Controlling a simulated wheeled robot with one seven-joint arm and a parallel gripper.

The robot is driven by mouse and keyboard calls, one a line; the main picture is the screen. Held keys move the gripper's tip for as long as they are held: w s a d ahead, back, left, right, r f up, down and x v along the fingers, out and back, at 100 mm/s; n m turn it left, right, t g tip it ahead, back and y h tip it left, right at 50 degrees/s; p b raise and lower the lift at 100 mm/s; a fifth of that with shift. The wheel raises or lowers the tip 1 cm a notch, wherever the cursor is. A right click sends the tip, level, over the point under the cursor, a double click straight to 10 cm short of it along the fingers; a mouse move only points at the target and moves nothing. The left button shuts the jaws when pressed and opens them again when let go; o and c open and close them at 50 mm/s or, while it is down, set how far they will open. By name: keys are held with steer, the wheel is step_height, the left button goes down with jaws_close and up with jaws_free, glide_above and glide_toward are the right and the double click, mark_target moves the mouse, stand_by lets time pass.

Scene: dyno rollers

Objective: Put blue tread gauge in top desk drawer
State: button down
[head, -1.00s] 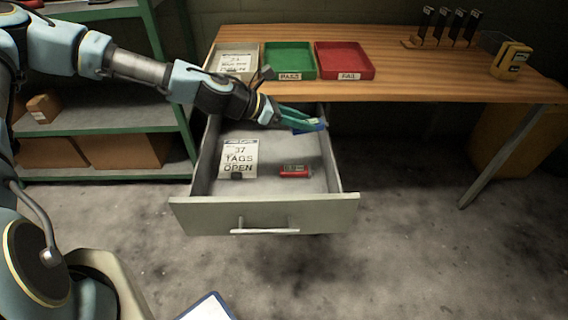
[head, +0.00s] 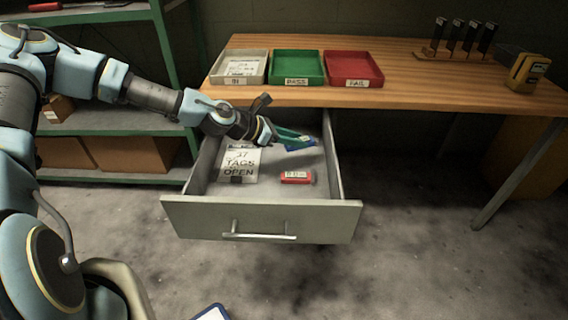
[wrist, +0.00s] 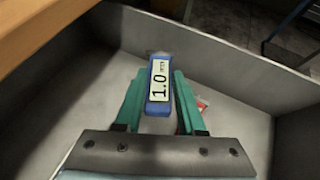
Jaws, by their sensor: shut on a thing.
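The blue tread gauge (wrist: 160,88) is between the green fingers of my gripper (wrist: 158,100) in the wrist view; its label reads 1.0. My gripper (head: 292,140) is shut on it and holds it over the back part of the open top desk drawer (head: 262,221). In the head view the blue gauge (head: 299,144) shows at the fingertips. The drawer floor lies below it; I cannot tell how high above the floor the gauge is.
In the drawer are a paper card (head: 239,163) reading "37 TAGS OPEN" and a small red item (head: 296,177). The desk top (head: 400,93) overhangs the drawer's back. Grey, green and red trays stand on the desk. The drawer's right side has bare floor.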

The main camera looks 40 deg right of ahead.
mark_target(294, 166)
steer(key=shift+f, duration=3.6)
steer(key=c, duration=0.5)
jaws_free()
steer(key=shift+a+r, duration=0.1)
steer(key=v, duration=1.2)
steer(key=shift+b, duration=0.35)
